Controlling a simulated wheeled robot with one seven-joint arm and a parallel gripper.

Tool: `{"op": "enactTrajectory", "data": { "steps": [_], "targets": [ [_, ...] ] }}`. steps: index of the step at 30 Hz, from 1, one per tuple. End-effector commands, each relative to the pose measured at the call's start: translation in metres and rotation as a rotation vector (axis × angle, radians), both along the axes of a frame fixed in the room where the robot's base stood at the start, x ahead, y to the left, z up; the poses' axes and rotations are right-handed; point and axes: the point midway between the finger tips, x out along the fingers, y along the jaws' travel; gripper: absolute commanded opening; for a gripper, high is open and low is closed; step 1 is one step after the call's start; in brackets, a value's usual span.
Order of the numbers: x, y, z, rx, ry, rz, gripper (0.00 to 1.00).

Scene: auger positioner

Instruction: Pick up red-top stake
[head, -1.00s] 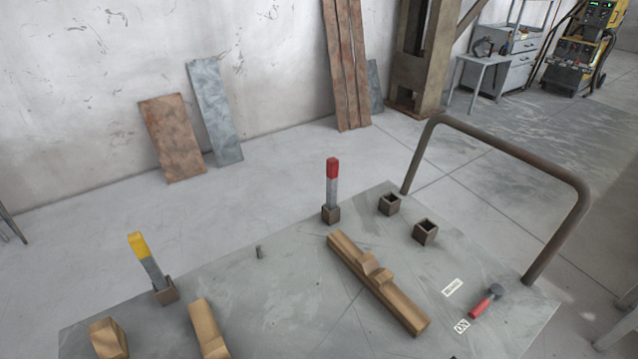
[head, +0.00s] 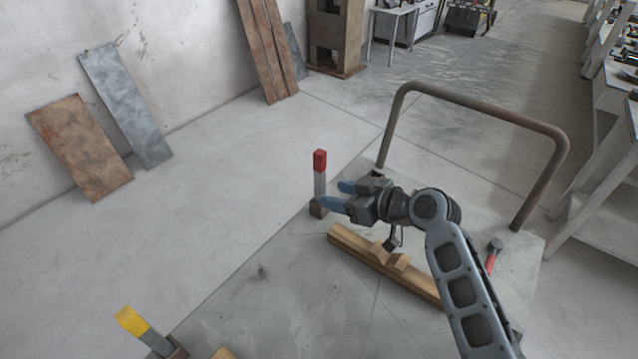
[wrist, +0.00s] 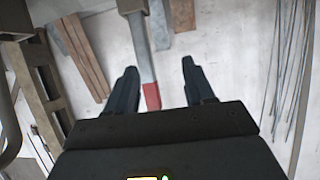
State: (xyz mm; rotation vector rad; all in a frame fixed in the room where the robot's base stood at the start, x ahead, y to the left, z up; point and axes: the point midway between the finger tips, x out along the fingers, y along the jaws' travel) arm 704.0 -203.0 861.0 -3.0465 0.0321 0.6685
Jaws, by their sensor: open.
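The red-top stake (head: 320,183) stands upright in a small brown square socket (head: 317,208) at the table's far edge. It has a grey shaft and a red upper end. My gripper (head: 337,195) is open, its two blue fingers pointing left toward the stake's shaft, just below the red top. In the wrist view the stake (wrist: 142,50) shows between my gripper's fingers (wrist: 162,88), closer to the left one, with the red end toward the palm. Nothing is held. I cannot tell whether a finger touches the stake.
A wooden beam (head: 350,243) lies on the grey table (head: 270,305) below my gripper. A bent brown rail (head: 480,97) rises at the right end. A yellow-top stake (head: 132,322) stands at lower left. A red-handled tool (head: 491,260) lies behind my arm.

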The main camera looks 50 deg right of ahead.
Motion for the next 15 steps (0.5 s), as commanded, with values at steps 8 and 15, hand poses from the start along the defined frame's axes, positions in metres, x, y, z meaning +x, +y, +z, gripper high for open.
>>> {"op": "enactTrajectory", "data": {
  "steps": [8, 15],
  "targets": [
    [0.024, -0.030, 0.025, -0.017, -0.040, 0.058, 0.53],
    [0.046, -0.029, 0.018, -0.017, -0.040, 0.061, 0.53]
  ]
}}
